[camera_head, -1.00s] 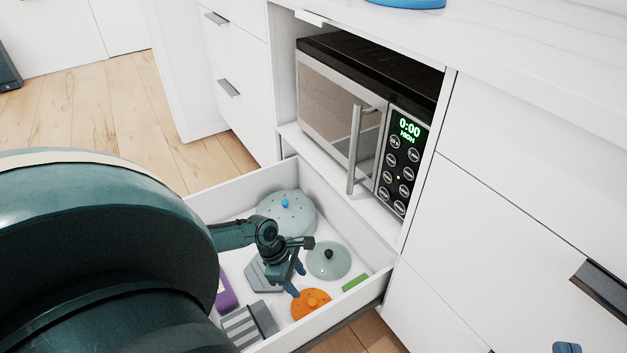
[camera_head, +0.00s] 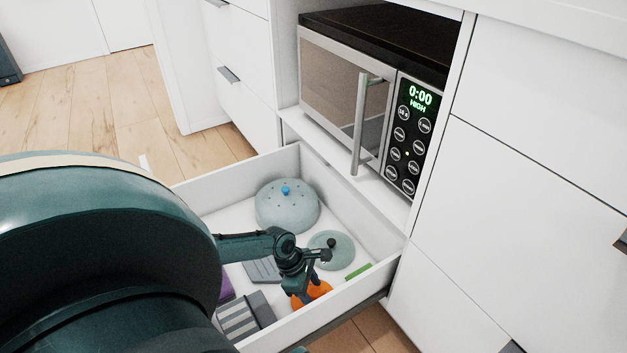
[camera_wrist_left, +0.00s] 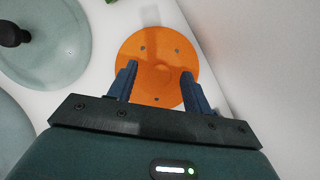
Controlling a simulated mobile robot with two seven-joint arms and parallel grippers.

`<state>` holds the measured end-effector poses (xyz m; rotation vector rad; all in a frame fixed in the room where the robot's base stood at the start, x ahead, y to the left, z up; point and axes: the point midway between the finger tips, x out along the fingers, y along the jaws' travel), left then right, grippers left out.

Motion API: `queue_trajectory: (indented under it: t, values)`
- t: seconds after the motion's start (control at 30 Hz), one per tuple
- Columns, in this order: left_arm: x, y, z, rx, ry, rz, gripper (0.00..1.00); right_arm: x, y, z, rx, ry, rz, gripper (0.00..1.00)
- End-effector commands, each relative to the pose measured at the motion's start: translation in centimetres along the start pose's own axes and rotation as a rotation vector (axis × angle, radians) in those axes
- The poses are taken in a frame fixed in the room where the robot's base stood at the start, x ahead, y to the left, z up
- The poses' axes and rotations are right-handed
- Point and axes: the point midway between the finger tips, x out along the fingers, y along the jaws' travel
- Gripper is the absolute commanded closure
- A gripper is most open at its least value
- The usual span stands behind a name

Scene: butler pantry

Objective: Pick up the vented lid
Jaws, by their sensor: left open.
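An orange disc with several small dark holes (camera_wrist_left: 158,45), which looks like a vented lid, lies flat in the open drawer; it also shows in the head view (camera_head: 318,291), partly hidden by my gripper. My left gripper (camera_wrist_left: 158,72) is open, its two blue fingers over the orange disc with the disc's surface between them. I cannot tell whether the fingertips touch it. The left gripper also shows in the head view (camera_head: 308,290), low in the drawer. A grey-blue domed cover with small holes and a blue knob (camera_head: 287,207) sits farther back. My right gripper is not in view.
The open drawer (camera_head: 345,290) has white walls close around the gripper. A flat grey-green lid with a black knob (camera_head: 342,257), a green block (camera_head: 358,272), a striped grey item (camera_head: 243,318) and a purple item (camera_head: 226,287) lie inside. A microwave (camera_head: 345,100) stands above.

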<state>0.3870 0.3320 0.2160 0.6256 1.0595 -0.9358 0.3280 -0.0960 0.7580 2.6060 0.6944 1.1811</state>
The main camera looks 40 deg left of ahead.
Motion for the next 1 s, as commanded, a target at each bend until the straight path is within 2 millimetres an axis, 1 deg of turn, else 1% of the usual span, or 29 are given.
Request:
queue_trajectory:
  t: [0.13,0.73,1.0]
  values:
    - [-0.08,0.01,0.04,0.0,0.0,0.0,0.5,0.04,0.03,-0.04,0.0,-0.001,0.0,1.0]
    - [-0.1,0.01,0.02,0.0,0.0,0.0,0.99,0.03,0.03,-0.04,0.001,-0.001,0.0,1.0]
    - [-0.12,0.03,0.02,0.0,0.0,0.0,1.0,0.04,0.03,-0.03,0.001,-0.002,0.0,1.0]
